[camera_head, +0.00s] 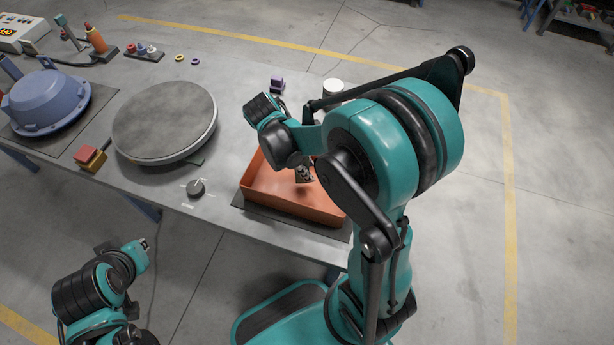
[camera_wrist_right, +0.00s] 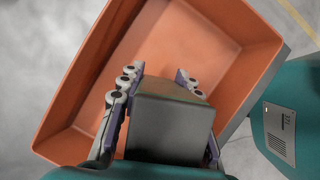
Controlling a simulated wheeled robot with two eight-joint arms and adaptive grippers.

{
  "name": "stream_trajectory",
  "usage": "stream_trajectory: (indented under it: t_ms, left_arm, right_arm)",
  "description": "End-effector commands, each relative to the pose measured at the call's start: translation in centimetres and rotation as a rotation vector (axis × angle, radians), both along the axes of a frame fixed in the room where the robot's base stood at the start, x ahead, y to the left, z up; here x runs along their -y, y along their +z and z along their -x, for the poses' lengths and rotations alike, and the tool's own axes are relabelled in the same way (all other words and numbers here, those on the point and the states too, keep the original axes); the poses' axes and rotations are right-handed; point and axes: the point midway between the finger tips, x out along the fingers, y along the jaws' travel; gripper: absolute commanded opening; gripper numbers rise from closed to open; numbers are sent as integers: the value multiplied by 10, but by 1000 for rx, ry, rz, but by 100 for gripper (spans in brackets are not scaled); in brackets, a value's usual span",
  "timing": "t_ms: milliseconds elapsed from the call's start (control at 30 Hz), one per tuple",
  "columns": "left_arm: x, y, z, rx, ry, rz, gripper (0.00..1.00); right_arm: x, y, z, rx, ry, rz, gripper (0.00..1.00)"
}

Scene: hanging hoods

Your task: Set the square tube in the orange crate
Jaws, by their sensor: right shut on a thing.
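The orange crate (camera_head: 262,196) sits on a dark mat at the table's near right corner. It also fills much of the right wrist view (camera_wrist_right: 78,100), where its floor looks empty. My right gripper (camera_head: 304,174) is over the crate, partly hidden by my arm. In the right wrist view its fingers are shut on the sides of the grey square tube (camera_wrist_right: 170,125), which is seen from close up against the crate's inside. I cannot tell whether the tube touches the crate floor. My left gripper (camera_head: 143,244) is low, off the table's front edge, and its jaws are too small to read.
A blue hood-like casting (camera_head: 48,103) lies farther left. A purple item (camera_head: 277,83) and a white-topped container (camera_head: 333,87) stand behind the crate.

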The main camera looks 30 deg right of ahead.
Motion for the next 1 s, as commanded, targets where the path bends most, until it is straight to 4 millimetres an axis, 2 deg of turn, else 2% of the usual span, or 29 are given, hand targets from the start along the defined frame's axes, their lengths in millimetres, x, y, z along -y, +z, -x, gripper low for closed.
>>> stream_trajectory:
  t_ms: [267,667,700,733,767,1000]
  left_arm:
    - [0,-21,0,0,0,0,0]
    - [0,-24,0,0,0,0,0]
    - [0,-22,0,0,0,0,0]
    - [0,-22,0,0,0,0,0]
    - [0,-22,0,0,0,0,0]
    - [0,-22,0,0,0,0,0]
  right_arm:
    - [0,-39,0,0,0,0,0]
    - [0,-43,0,0,0,0,0]
    - [0,-42,0,0,0,0,44]
    - [0,-41,0,0,0,0,52]
    - [0,-41,0,0,0,0,54]
    - [0,-41,0,0,0,0,54]
